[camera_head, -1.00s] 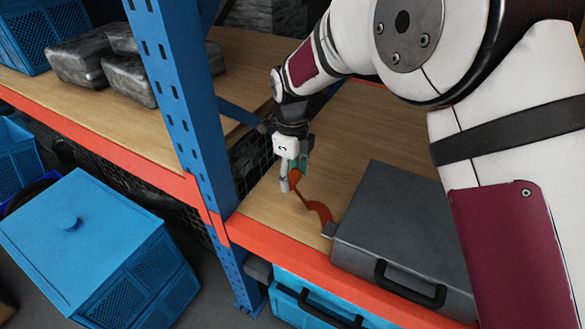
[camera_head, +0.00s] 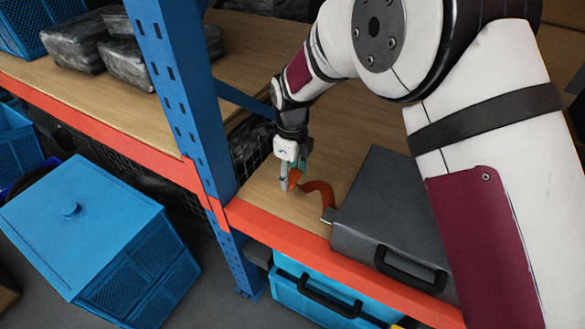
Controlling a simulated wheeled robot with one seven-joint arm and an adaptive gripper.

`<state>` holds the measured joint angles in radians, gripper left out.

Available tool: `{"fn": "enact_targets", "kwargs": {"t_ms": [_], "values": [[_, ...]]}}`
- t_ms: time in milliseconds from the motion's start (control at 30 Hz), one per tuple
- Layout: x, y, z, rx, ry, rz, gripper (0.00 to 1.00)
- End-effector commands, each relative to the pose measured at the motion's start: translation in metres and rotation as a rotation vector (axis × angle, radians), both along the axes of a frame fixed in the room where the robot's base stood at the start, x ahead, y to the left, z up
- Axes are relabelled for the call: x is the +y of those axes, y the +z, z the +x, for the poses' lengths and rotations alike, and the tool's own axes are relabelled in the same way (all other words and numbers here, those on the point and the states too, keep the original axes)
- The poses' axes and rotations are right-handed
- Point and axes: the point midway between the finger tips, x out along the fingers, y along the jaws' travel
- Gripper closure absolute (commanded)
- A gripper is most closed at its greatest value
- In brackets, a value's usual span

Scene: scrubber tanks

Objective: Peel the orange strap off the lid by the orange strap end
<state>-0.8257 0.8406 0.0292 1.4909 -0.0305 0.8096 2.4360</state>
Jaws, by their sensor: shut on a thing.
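The orange strap (camera_head: 322,190) curves over the wooden shelf from my gripper to the left side of the grey case. My gripper (camera_head: 291,183) is shut on the strap's end, just above the shelf and left of the case. The grey case with its lid (camera_head: 385,205) lies on the shelf at the right, its black handle facing the front. A small grey piece sits where the strap meets the case's left edge. Whether the strap still sticks to the lid is hard to tell.
A blue perforated upright (camera_head: 176,100) stands left of my gripper. The orange shelf beam (camera_head: 285,238) runs along the front. A blue lidded crate (camera_head: 80,225) stands at lower left, and a cyan case (camera_head: 312,295) lies below the shelf. Bare shelf surrounds my gripper.

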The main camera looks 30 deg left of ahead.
Motion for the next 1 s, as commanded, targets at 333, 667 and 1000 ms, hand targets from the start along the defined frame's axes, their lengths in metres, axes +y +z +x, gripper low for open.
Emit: {"fn": "enact_targets", "kwargs": {"t_ms": [333,667,1000], "values": [[0.0,-0.02,0.0,0.0,-0.001,-0.001,0.71],[0.0,-0.038,0.0,0.0,-0.001,-0.001,0.71],[0.0,-0.056,0.0,0.001,0.0,-0.001,0.71]]}}
